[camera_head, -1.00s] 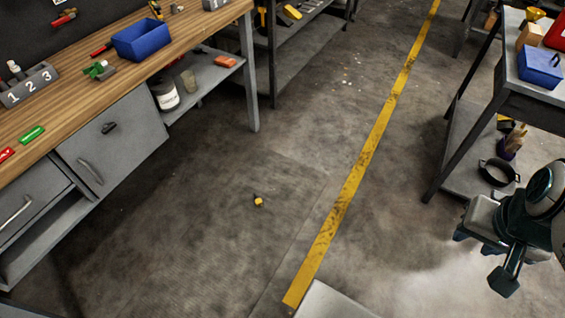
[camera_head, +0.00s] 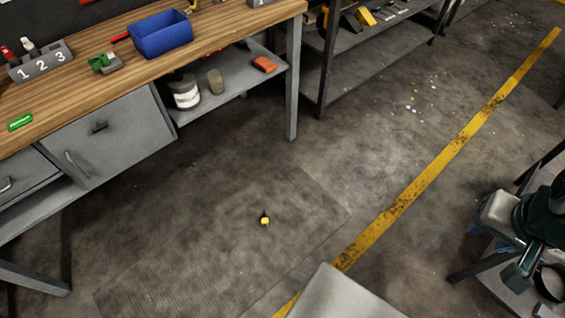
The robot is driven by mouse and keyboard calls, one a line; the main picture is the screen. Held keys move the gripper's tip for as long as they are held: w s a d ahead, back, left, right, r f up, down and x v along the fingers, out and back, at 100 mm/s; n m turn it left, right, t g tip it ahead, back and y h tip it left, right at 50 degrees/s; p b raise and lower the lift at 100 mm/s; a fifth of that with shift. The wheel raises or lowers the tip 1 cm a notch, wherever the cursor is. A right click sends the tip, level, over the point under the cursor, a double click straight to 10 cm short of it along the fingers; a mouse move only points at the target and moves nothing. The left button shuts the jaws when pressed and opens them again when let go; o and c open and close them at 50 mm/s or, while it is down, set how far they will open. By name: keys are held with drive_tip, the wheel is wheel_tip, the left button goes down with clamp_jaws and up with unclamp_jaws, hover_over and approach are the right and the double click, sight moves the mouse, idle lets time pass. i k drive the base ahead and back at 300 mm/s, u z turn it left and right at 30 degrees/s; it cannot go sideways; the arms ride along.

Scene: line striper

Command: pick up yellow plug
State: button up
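The yellow plug (camera_head: 265,220) is a small yellow piece with a dark end. It lies alone on the grey floor mat, left of the yellow floor line and in front of the workbench. My gripper (camera_head: 492,270) is at the right edge of the view, part of it cut off. It is well to the right of the plug, across the yellow line, and not touching it. The set of its fingers cannot be made out.
A wooden-topped workbench (camera_head: 85,97) with drawers and a lower shelf stands at the left; a blue bin (camera_head: 160,35) sits on it. A grey shelf (camera_head: 355,65) stands behind. A yellow line (camera_head: 440,160) crosses the floor. The floor around the plug is clear.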

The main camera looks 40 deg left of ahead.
sight(264, 220)
drive_tip(key=u, duration=0.65)
drive_tip(key=i, duration=0.95)
drive_tip(key=u, duration=1.6)
drive_tip(key=i, duration=0.4)
drive_tip(key=u, duration=0.3)
